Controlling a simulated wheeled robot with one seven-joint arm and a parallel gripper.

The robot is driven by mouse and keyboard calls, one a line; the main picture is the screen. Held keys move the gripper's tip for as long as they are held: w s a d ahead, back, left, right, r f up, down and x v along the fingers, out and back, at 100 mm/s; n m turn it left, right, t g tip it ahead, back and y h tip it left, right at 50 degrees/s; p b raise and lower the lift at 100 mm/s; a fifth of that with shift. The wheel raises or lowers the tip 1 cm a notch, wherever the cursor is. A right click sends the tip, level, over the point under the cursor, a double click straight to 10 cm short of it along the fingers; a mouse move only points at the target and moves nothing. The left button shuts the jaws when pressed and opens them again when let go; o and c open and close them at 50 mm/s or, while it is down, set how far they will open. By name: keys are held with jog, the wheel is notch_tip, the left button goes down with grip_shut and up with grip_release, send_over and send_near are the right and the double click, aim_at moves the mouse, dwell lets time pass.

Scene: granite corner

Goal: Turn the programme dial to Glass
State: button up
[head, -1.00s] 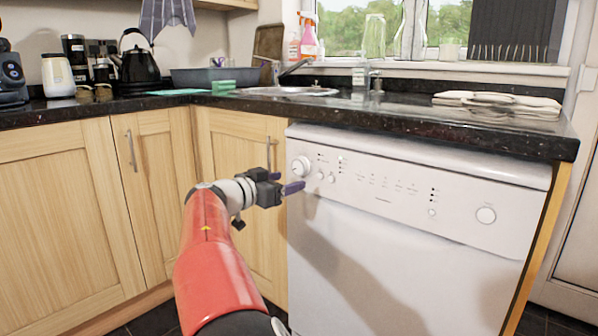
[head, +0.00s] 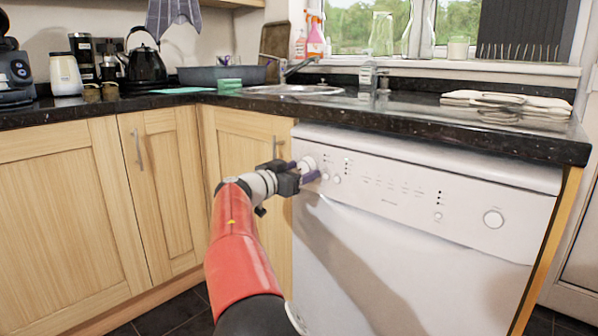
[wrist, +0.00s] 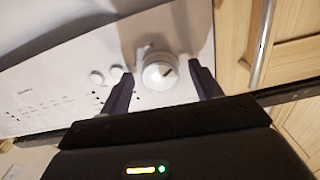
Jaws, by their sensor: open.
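The programme dial (wrist: 160,73) is a round white knob with a dark pointer mark, at the left end of the white dishwasher's control panel (head: 400,190). In the head view the dial (head: 307,163) is partly hidden by my gripper (head: 307,172). In the wrist view my gripper (wrist: 162,88) is open, with one dark purple finger on each side of the dial. Space shows between the fingers and the dial. The pointer slants up and right in the wrist view. The setting labels are too small to read.
Two small white knobs (wrist: 106,76) sit beside the dial, close to one finger. A cabinet with a metal handle (wrist: 263,45) is close on the other side. The dark worktop (head: 420,125) overhangs the panel. The floor in front is clear.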

jog(key=c, duration=1)
